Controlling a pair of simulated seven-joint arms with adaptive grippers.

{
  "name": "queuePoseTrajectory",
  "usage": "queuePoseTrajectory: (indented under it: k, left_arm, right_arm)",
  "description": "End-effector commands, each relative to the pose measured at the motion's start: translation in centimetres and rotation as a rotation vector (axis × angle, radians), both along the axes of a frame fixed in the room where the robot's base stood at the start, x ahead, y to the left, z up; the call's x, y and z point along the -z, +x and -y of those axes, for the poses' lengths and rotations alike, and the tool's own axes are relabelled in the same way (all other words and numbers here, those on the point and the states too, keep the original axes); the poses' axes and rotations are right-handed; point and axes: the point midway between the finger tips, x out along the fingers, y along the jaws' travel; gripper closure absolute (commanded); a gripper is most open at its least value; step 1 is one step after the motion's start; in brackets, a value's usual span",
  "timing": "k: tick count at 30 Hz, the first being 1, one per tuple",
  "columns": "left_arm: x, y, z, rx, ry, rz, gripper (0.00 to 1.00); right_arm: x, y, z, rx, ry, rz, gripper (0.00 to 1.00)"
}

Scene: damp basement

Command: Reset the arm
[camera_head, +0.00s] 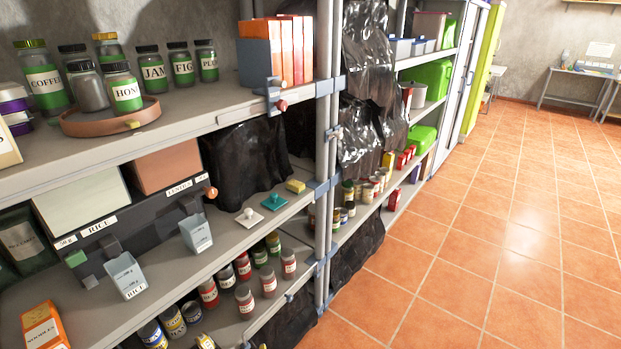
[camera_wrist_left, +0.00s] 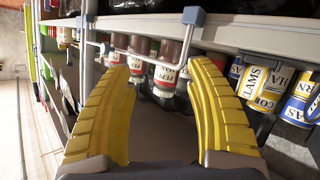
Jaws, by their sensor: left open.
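My left gripper (camera_wrist_left: 162,66) shows in the left wrist view with its two ribbed yellow fingers spread wide. Nothing is held between them. Past the fingertips, jars with red and white labels (camera_wrist_left: 165,75) stand on a lower shelf behind a thin rail. I cannot tell how far the tips are from the rail. In the head view, a small yellow piece at the bottom edge may be a fingertip, but too little shows to be sure. My right gripper is in neither view.
Cans (camera_wrist_left: 262,85) stand right of the fingers. In the head view, the shelf rack (camera_head: 130,155) fills the left, with labelled jars (camera_head: 43,77), two small grey scoops (camera_head: 196,233) (camera_head: 126,275) and an orange noodle box (camera_head: 43,327). The tiled floor (camera_head: 470,230) is clear at right.

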Motion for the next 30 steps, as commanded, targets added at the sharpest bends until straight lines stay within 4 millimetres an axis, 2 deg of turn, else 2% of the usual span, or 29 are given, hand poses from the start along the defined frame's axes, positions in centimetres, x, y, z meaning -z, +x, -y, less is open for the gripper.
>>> queuePoseTrajectory:
  k: [1,3,7,11,15,19,24,27,30]
  left_arm:
    - [2.6,-2.0,0.7,0.060,0.012,-0.061,0.45]
    - [6.0,-4.9,1.7,0.134,0.024,-0.147,0.45]
    - [11.7,-11.0,2.5,0.244,0.052,-0.316,0.45]
    - [16.7,-17.7,2.1,0.331,0.095,-0.486,0.45]
    - [21.1,-25.5,0.9,0.408,0.156,-0.664,0.45]
    - [24.1,-32.9,-1.1,0.477,0.230,-0.818,0.45]
    - [26.4,-41.5,-3.7,0.570,0.330,-0.968,0.45]
    - [27.0,-45.5,-5.0,0.602,0.361,-1.021,0.45]
    - [27.3,-48.5,-5.8,0.613,0.364,-1.056,0.45]
  right_arm:
    - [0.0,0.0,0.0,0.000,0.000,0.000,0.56]
    - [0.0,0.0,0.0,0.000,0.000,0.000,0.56]
    - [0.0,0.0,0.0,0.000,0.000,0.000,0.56]
    - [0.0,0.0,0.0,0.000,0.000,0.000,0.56]
    - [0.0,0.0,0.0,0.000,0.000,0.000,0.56]
    - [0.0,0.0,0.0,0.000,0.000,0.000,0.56]
    - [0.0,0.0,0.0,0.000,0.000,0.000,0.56]
    - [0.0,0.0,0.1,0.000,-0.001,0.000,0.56]
    - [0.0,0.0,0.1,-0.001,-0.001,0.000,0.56]
